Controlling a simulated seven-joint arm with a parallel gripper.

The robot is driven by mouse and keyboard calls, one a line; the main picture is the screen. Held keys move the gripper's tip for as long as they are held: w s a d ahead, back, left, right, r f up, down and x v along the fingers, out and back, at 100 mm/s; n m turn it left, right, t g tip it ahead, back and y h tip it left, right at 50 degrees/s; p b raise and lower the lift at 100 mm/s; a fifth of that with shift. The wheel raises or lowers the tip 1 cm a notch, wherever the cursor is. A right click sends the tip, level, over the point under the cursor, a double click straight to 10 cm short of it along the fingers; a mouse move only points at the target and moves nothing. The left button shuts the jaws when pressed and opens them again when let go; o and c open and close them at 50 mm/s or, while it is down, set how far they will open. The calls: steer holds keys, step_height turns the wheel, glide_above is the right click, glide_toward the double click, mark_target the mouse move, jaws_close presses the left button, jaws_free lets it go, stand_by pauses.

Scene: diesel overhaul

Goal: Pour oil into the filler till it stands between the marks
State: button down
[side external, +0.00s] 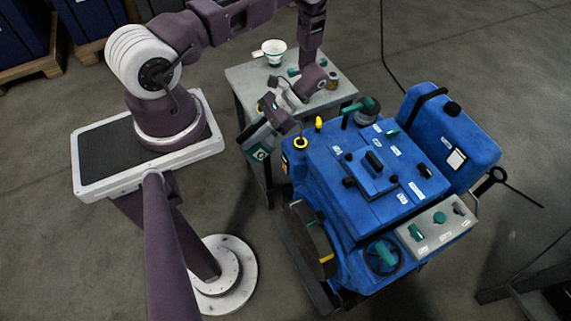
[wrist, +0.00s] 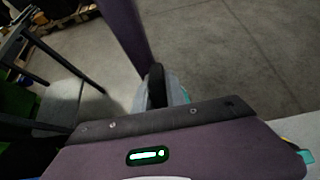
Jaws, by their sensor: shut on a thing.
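The blue engine (side external: 345,175) stands at the centre right in the side view. A yellow-ringed opening (side external: 300,143), which looks like the filler, sits at its top left corner. A yellow-topped piece, perhaps the dipstick (side external: 318,123), stands beside it. My gripper (side external: 270,108) is left of the filler, shut on a tilted grey-green oil can (side external: 258,143) with a teal label. The can hangs just left of the engine; I cannot tell whether oil flows. In the wrist view a grey piece with a black part (wrist: 157,88) shows past my wrist housing. The oil level and marks cannot be read.
A grey table (side external: 335,92) behind the engine carries a white cup-like vessel (side external: 272,50) with a green band and a small jar (side external: 333,80). A grey control panel (side external: 438,228) is at the engine's front right.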

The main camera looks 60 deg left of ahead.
steer(key=shift+w+r+g, duration=0.4)
steer(key=shift+g, duration=0.3)
stand_by(3.1)
steer(key=shift+w+r, duration=0.1)
steer(key=shift+w+r+g, duration=0.1)
steer(key=shift+w+g, duration=0.1)
steer(key=shift+g, duration=0.2)
stand_by(1.8)
steer(key=shift+w+r, duration=0.1)
steer(key=shift+r, duration=0.1)
stand_by(1.0)
steer(key=shift+w+r+g, duration=0.1)
steer(key=shift+w+g, duration=0.05)
steer(key=shift+g, duration=0.15)
stand_by(0.4)
